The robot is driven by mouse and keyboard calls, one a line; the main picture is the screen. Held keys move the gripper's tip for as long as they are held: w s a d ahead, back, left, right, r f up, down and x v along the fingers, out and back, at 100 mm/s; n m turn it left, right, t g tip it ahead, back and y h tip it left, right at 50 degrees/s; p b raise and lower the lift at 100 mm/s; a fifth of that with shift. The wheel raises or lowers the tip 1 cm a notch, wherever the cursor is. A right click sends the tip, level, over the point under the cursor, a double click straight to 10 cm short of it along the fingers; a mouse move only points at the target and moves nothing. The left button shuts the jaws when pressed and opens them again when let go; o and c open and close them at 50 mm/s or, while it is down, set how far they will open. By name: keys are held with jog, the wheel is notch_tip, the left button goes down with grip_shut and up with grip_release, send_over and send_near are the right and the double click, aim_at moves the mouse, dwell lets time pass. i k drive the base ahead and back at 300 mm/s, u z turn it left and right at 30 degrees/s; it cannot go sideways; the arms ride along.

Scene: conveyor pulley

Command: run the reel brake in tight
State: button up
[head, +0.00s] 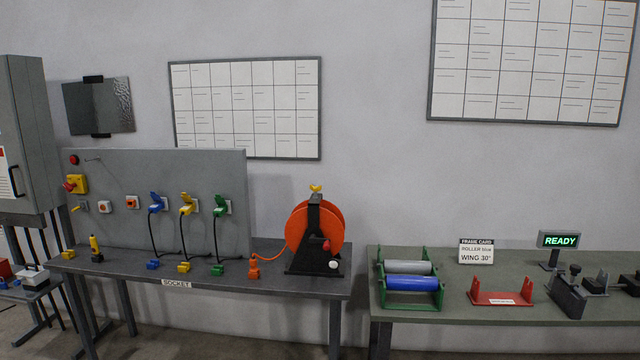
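An orange cable reel (306,230) stands in a black frame (314,262) at the right end of the left bench. A red knob (326,245) sits on the front of the frame. A white knob (333,265) is lower on the frame's foot. A yellow wing-shaped piece (316,188) tops the frame. Which of these is the brake, and how tight it is, I cannot tell. An orange cable runs from the reel to an orange plug (254,268) on the bench. My gripper is not in view.
The left bench (200,290) carries a grey panel (140,225) with sockets and several coloured plugs. The right bench (455,305) holds a green roller frame (440,292), a red bracket (500,297) and a black fixture (568,297). A gap separates the benches.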

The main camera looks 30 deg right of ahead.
aim_at(315, 189)
jog(key=z, duration=0.3)
jog(key=i, duration=1.25)
jog(key=u, duration=0.4)
